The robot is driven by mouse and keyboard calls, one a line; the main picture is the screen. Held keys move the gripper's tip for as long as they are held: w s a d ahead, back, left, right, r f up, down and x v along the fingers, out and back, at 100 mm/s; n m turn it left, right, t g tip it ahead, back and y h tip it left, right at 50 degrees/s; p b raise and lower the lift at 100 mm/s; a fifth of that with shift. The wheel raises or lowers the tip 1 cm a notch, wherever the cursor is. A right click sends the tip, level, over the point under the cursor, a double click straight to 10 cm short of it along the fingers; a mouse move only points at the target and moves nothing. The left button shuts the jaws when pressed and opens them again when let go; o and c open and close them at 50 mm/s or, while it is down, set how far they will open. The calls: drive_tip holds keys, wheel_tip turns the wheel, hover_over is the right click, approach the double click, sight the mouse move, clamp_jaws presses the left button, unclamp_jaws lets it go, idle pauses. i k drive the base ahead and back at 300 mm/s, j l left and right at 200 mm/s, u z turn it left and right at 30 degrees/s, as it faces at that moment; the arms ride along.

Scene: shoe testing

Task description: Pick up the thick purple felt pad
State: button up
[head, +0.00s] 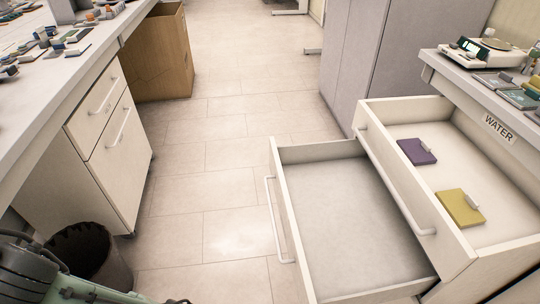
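A purple pad (415,152) lies flat in the open upper drawer (404,206) at the right, toward the drawer's far end. My arm shows at the bottom left, low over the floor and well apart from the drawer. Only a dark sliver at the bottom edge may belong to my gripper; its fingers are not clear, and nothing held can be seen.
A yellow pad (459,207) lies nearer in the same drawer. A lower drawer (350,215) is also pulled out, empty. A dark bin (88,255) stands by the left cabinet (115,160). The tiled floor between the benches is clear.

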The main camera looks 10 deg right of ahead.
sight(417, 152)
drive_tip(key=k+l+z, duration=0.25)
drive_tip(key=z, duration=0.2)
drive_tip(key=k+l+z, duration=0.2)
drive_tip(key=l+z, duration=0.3)
